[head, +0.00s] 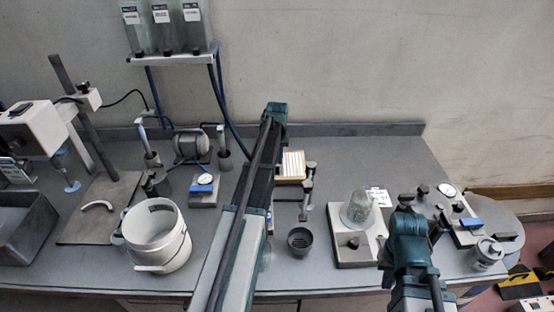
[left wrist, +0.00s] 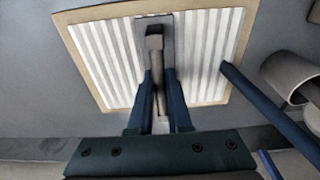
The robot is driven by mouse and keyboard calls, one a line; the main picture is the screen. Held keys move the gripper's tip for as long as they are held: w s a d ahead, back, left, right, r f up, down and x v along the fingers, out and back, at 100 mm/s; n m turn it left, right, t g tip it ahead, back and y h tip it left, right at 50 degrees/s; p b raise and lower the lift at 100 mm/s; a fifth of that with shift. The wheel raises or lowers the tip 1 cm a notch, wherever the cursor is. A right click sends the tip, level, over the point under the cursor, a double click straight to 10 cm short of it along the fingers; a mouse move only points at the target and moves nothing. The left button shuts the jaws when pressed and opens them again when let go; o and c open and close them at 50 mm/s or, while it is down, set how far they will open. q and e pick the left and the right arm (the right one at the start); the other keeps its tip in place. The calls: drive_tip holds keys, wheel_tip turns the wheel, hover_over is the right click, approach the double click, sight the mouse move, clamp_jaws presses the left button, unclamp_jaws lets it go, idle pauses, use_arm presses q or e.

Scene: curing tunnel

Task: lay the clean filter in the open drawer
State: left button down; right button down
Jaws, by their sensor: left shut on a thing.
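The filter (head: 291,166), a pleated white panel in a tan frame, shows just right of my left arm in the head view. In the left wrist view the filter (left wrist: 95,60) fills the upper middle, with a grey grip piece on its face. My left gripper (left wrist: 160,82) is shut on that grip piece, the fingers on both sides of it. In the head view my left forearm hides this gripper. My right gripper (head: 412,200) is above the right part of the bench, and its finger gap is unclear. I cannot make out an open drawer in either view.
A white bucket (head: 157,236) stands left of my left arm. A dark cup (head: 299,240) and a glass jar on a plate (head: 361,208) stand to the right. A grey tray (head: 22,226) is at far left. Some bare bench lies around the cup.

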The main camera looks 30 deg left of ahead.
use_arm(q)
wheel_tip(320, 180, up, 9)
drive_tip(key=p, duration=0.7)
drive_tip(key=shift+f+p, duration=0.15)
drive_tip(key=shift+p, duration=0.25)
